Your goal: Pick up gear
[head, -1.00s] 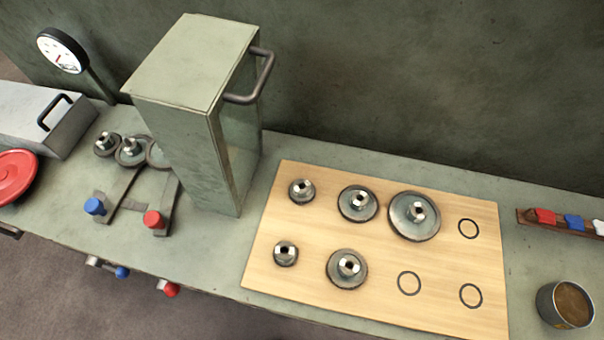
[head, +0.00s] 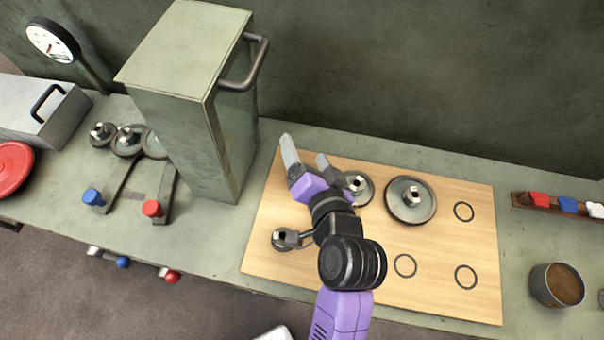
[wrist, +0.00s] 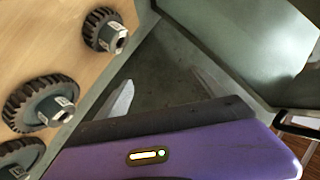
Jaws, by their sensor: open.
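Dark toothed gears with pale metal hubs stand on a wooden board. In the head view I see a medium gear (head: 363,190), a large gear (head: 412,203) and a small gear (head: 281,241) at the board's left. Two gears seen earlier, back left and front middle, are hidden behind my arm. My gripper (head: 306,152) is open and empty, over the board's back left edge. In the wrist view, a small gear (wrist: 98,30), a larger gear (wrist: 35,100) and part of another lie left of the open fingers, outside them.
The wooden board (head: 440,295) has three empty ring marks on its right. A tall green box with a handle (head: 180,115) stands close left of my gripper. A cup (head: 553,287) stands right of the board. Blue and red knobs and more gears (head: 127,142) are at left.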

